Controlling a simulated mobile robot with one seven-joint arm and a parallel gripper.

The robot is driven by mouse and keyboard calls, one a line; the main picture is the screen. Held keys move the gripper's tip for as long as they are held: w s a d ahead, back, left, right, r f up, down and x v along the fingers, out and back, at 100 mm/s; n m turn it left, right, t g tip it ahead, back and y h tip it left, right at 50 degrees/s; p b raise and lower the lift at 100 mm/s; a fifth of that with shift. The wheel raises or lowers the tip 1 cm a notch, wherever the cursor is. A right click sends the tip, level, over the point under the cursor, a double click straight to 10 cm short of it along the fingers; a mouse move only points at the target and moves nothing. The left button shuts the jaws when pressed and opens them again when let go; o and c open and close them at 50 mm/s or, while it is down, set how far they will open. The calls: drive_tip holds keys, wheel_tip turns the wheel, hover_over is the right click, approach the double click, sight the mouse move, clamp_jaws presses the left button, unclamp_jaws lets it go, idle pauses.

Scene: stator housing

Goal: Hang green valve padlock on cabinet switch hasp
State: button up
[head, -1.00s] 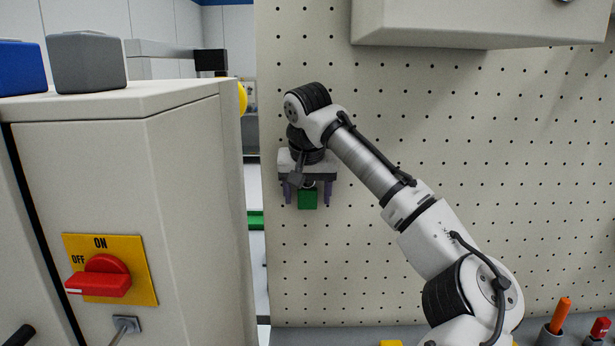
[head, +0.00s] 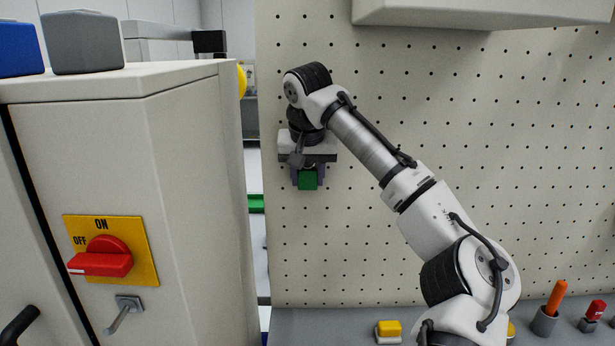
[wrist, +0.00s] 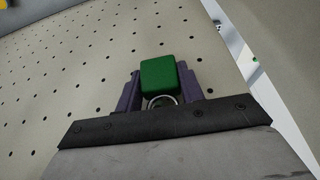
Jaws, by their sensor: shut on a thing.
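The green padlock (head: 307,180) hangs below my gripper (head: 308,175) in front of the pegboard in the head view. In the wrist view the green padlock body (wrist: 163,75) and its metal shackle ring (wrist: 162,101) sit between the two purple fingers of my gripper (wrist: 160,88), which is shut on it. The cabinet switch (head: 103,257) is a red rotary handle on a yellow ON/OFF plate. Below it a grey hasp (head: 126,308) with a small rod sticks out of the cabinet front. The padlock is well to the right of and above the hasp, apart from it.
The beige cabinet (head: 190,150) fills the left side, with grey (head: 83,42) and blue (head: 20,45) boxes on top. The pegboard (head: 480,190) stands behind my arm. A yellow-topped item (head: 389,328) and an orange-handled tool (head: 557,296) are on the bench. A narrow gap lies between cabinet and pegboard.

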drive_tip(key=shift+s+r, duration=0.15)
drive_tip(key=shift+r, duration=0.2)
drive_tip(key=shift+s+b, duration=0.9)
drive_tip(key=shift+s, duration=0.75)
drive_tip(key=s, duration=0.6)
drive_tip(key=shift+r+b, duration=0.25)
drive_tip(key=shift+b, duration=0.2)
drive_tip(key=shift+s, duration=0.15)
